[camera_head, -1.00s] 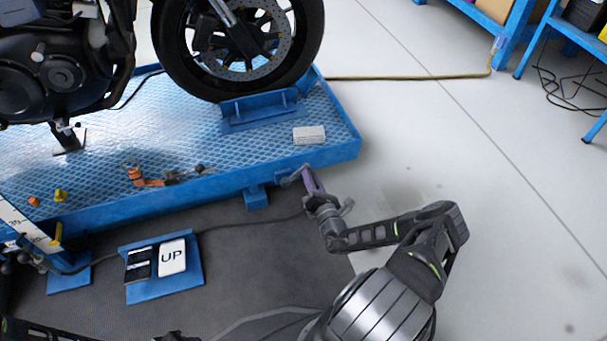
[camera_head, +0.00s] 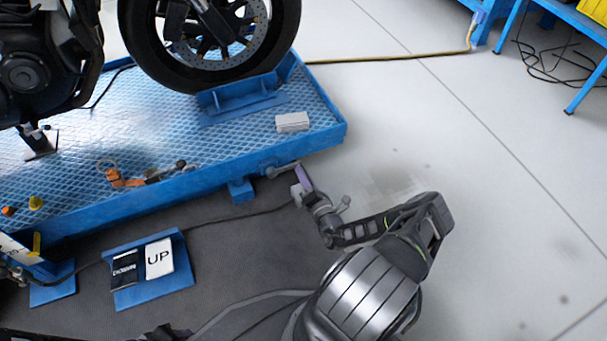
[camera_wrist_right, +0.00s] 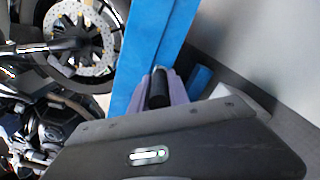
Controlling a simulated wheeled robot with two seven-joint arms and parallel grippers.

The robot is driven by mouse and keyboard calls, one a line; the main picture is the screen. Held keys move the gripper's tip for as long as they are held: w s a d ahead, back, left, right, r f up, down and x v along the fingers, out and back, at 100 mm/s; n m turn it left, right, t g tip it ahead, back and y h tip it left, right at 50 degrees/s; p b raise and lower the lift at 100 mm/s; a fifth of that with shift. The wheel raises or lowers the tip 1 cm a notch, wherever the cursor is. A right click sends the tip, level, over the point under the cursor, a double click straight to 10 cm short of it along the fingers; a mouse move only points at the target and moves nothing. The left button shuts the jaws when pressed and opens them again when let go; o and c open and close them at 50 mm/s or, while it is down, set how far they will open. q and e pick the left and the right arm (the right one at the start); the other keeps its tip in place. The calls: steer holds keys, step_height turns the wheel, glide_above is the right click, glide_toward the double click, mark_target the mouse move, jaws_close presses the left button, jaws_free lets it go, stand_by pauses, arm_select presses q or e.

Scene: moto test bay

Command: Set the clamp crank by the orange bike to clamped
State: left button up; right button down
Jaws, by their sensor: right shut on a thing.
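The clamp crank (camera_head: 282,170) is a small grey lever at the front edge of the blue lift platform, near its right corner. My right gripper (camera_head: 302,180), with purple fingers, is at the crank's outer end. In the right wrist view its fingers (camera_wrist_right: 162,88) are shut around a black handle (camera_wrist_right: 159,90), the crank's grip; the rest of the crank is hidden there. The motorcycle (camera_head: 215,50) stands on the platform with its wheel in a blue chock (camera_head: 240,97); only dark parts show, no orange. My left gripper's fingers do not show.
The blue platform (camera_head: 230,140) bears a pale box (camera_head: 292,122) and an orange strap (camera_head: 125,180). A pedal plate marked UP (camera_head: 160,257) lies on the dark mat in front. Clear pale floor lies right; a yellowish hose (camera_head: 390,57) crosses behind.

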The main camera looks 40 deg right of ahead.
steer(key=shift+f, duration=0.1)
steer(key=c, duration=1.3)
jaws_free()
steer(key=shift+o, duration=0.2)
steer(key=shift+s+a+p, duration=0.15)
steer(key=shift+s+p, duration=0.15)
steer(key=shift+s, duration=0.15)
steer(key=p+v, duration=0.2)
steer(key=v, duration=0.5)
